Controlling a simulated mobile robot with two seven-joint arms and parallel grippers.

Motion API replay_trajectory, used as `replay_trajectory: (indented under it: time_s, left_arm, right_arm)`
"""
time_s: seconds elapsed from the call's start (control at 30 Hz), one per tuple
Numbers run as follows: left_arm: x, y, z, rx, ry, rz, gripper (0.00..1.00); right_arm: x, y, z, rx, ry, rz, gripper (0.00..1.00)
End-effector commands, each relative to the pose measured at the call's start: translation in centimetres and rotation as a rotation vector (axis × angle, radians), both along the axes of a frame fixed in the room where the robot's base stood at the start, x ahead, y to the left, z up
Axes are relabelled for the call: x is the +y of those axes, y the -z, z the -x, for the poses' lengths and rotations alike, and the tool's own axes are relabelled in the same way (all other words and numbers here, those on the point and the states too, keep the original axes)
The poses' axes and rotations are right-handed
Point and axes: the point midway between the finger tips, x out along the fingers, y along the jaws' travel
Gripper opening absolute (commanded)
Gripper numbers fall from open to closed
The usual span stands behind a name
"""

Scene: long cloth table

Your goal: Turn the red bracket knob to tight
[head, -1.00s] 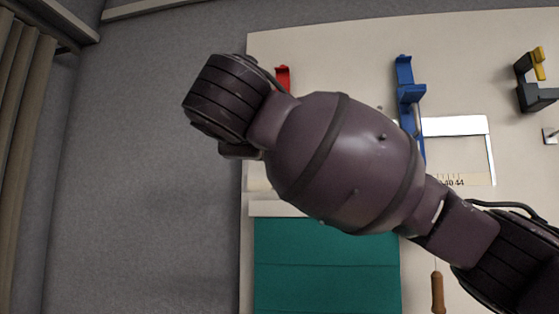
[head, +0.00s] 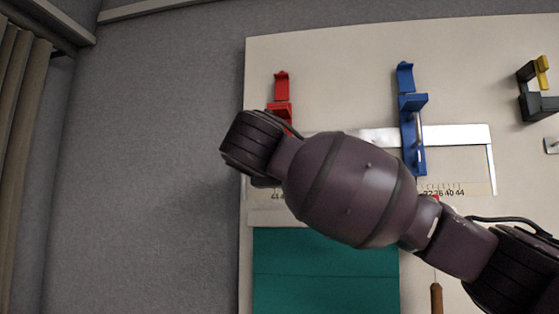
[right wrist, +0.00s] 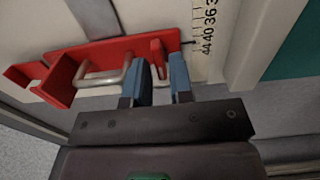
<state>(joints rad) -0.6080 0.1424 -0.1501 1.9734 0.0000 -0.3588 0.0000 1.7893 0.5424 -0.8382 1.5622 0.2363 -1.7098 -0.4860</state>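The red bracket (head: 281,93) is on the pale board at its left edge in the head view; my arm hides its lower part. In the right wrist view the red bracket (right wrist: 110,55) runs across the upper left, with a bent metal bar (right wrist: 105,78) along it. A red upright piece (right wrist: 157,55) of it shows at the gap between my right gripper's blue fingers (right wrist: 160,80). The fingers are apart, one on each side of that piece; I cannot tell whether they touch it. My right gripper is hidden in the head view. My left gripper is out of view.
A blue bracket (head: 411,115) stands right of the red one on a metal frame (head: 455,134) with a numbered scale (head: 455,189). A black and yellow bracket (head: 535,90) is at the far right. A green panel (head: 325,275) lies below.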

Motion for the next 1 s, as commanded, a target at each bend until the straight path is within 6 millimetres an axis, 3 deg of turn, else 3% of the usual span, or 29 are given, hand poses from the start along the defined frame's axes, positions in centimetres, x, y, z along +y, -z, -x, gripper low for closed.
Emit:
replay_trajectory:
  time_s: [0.2, 0.5, 0.67, 1.0]
  left_arm:
    - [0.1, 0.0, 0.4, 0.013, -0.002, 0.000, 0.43]
    - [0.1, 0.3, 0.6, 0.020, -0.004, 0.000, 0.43]
    - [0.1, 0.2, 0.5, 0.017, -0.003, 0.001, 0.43]
    - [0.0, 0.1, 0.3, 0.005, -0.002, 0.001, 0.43]
  right_arm:
    - [-0.3, 0.0, -1.5, 0.001, 0.001, -0.001, 0.21]
    - [-0.4, 0.0, -1.6, 0.000, 0.000, -0.001, 0.21]
    - [-0.4, 0.0, -1.6, 0.000, 0.000, -0.001, 0.00]
    - [-0.3, 0.2, -1.6, -0.005, 0.001, -0.027, 0.00]
